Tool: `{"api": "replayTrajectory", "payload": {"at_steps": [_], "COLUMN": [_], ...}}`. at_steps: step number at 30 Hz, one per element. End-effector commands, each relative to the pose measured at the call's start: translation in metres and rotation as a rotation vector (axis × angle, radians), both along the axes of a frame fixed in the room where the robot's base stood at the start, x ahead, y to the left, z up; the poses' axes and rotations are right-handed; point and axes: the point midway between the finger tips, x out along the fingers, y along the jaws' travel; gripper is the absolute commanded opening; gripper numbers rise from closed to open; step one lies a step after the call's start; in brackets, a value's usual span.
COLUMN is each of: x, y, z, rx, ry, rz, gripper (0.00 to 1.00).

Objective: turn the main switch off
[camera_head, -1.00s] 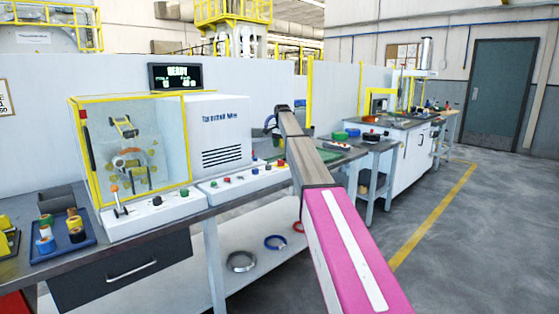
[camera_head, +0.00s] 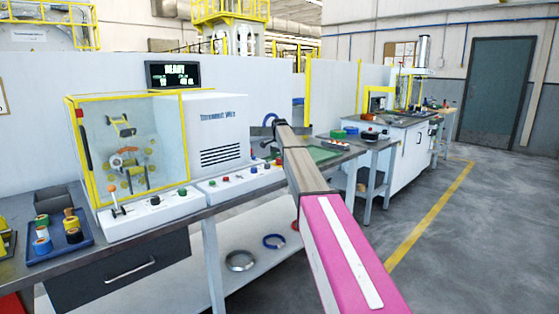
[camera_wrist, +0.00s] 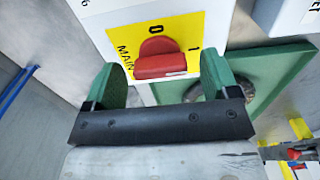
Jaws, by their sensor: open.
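The main switch is a red knob (camera_wrist: 160,60) on a yellow plate (camera_wrist: 188,30) on a white housing. The plate is marked "0" above the knob, "1" to its right and "MAIN" to its left. The knob's grip bar lies roughly level across the picture. My gripper (camera_wrist: 162,72) is open, with one green finger on each side of the knob. Gaps show between the fingers and the knob; I cannot tell how deep they reach. In the head view my arm hides the gripper and the switch.
A green mat (camera_wrist: 275,75) lies beside the switch housing. In the head view, the winding machine (camera_head: 140,150) with its yellow-framed guard and control strip (camera_head: 240,182) stands left of my arm. A tray of spools (camera_head: 60,250) sits at the far left. The floor at right is clear.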

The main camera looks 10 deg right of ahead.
Motion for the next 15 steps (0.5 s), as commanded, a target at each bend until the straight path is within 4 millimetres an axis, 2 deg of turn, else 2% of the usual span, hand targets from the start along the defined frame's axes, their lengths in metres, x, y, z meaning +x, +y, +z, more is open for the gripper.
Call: {"api": "replayTrajectory", "payload": {"at_steps": [8, 9, 13, 14, 15], "x": [0.0, 0.0, 0.0, 0.0, 0.0], "y": [0.0, 0.0, 0.0, 0.0, 0.0], "z": [-0.0043, -0.0042, -0.0041, -0.0041, -0.004], "rx": [0.0, 0.0, 0.0, 0.0, 0.0], "ry": [0.0, 0.0, 0.0, 0.0, 0.0], "rz": [0.0, 0.0, 0.0, 0.0, 0.0], "gripper": [0.81, 0.78, 0.35, 0.31, 0.31]}}
